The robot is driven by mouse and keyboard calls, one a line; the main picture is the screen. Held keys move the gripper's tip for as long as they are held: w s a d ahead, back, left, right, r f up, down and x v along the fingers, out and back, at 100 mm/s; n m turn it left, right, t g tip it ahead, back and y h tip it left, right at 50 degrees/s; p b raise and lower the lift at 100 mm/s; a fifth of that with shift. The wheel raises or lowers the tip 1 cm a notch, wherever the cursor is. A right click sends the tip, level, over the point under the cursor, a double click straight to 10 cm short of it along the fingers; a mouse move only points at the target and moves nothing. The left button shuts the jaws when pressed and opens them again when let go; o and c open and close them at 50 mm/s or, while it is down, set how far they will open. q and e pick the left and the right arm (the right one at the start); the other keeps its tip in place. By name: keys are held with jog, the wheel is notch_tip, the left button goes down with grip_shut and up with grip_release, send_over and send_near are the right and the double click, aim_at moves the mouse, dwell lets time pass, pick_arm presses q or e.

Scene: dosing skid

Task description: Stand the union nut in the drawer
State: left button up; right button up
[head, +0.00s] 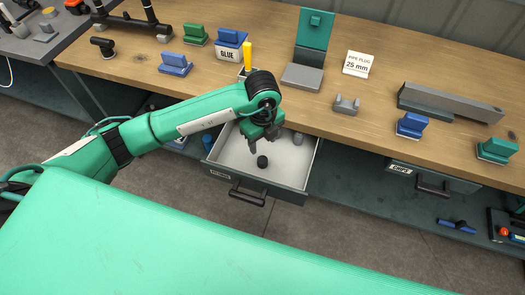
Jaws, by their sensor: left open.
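The drawer (230,158) stands pulled out below the bench, with a pale inside and a dark front. A small dark round piece (262,161), which looks like the union nut, is at the drawer's middle, just below my left gripper. I cannot tell whether it is upright. My left gripper (264,142) is over the drawer, pointing down, open, with nothing seen between its fingers. It appears apart from the dark piece. My right gripper is out of view.
The wooden bench (215,75) holds a glue box (229,52), a green stand with grey base (302,77), a pipe plug card (357,64), a grey cradle (346,104) and several blue and green blocks. A shut drawer labelled chips (433,182) is at right.

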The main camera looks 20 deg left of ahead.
pick_arm(q)
notch_tip(320, 180, up, 3)
jog(key=shift+r, duration=0.1)
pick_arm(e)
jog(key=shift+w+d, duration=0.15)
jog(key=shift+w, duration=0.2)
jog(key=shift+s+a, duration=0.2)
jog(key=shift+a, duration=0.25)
